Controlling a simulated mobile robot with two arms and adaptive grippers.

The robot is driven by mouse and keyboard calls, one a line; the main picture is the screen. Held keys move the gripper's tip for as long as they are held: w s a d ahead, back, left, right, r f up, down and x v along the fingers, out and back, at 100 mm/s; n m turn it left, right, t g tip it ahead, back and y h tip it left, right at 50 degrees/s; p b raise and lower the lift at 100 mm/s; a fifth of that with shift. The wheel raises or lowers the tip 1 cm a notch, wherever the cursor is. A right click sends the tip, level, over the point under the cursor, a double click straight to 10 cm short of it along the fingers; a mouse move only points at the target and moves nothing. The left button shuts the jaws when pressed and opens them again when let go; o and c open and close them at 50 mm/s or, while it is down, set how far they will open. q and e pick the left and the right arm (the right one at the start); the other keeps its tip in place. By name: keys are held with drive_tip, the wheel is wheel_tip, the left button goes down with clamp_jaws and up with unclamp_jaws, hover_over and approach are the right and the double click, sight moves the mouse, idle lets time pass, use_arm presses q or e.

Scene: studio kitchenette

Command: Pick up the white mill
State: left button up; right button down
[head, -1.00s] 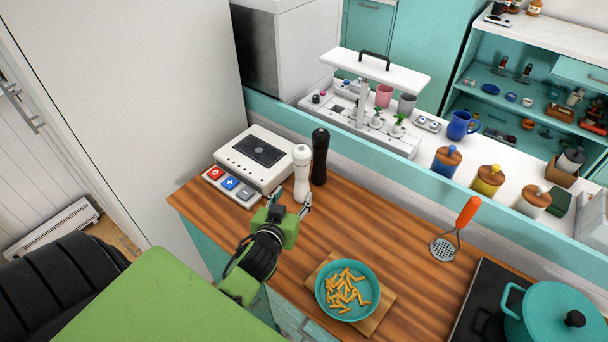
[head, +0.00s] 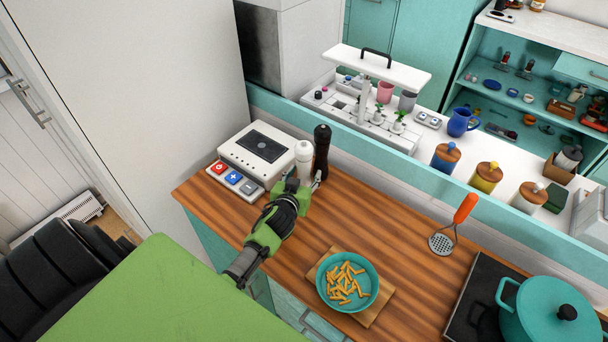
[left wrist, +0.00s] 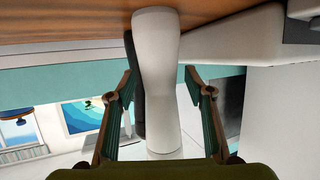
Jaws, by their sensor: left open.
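The white mill (head: 304,158) stands upright on the wooden counter (head: 400,240), beside the black mill (head: 321,152). My left gripper (head: 302,182) is in front of the white mill and hides its lower part. In the left wrist view the white mill (left wrist: 157,75) stands between the two spread fingers of my left gripper (left wrist: 158,112), with a gap on each side. The black mill (left wrist: 133,85) shows as a dark strip behind it. My left gripper is open. My right gripper is not in view.
A white appliance (head: 281,155) with red, blue and grey buttons is just left of the white mill. A teal bowl of pasta (head: 373,282) sits on a wooden board nearer the counter's front. A slotted spatula (head: 441,243) and a teal pot (head: 540,328) are farther right.

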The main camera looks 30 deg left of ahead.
use_arm(q)
drive_tip(key=shift+r, duration=0.1)
drive_tip(key=shift+c, duration=0.7)
drive_tip(key=c, duration=1.2)
clamp_jaws()
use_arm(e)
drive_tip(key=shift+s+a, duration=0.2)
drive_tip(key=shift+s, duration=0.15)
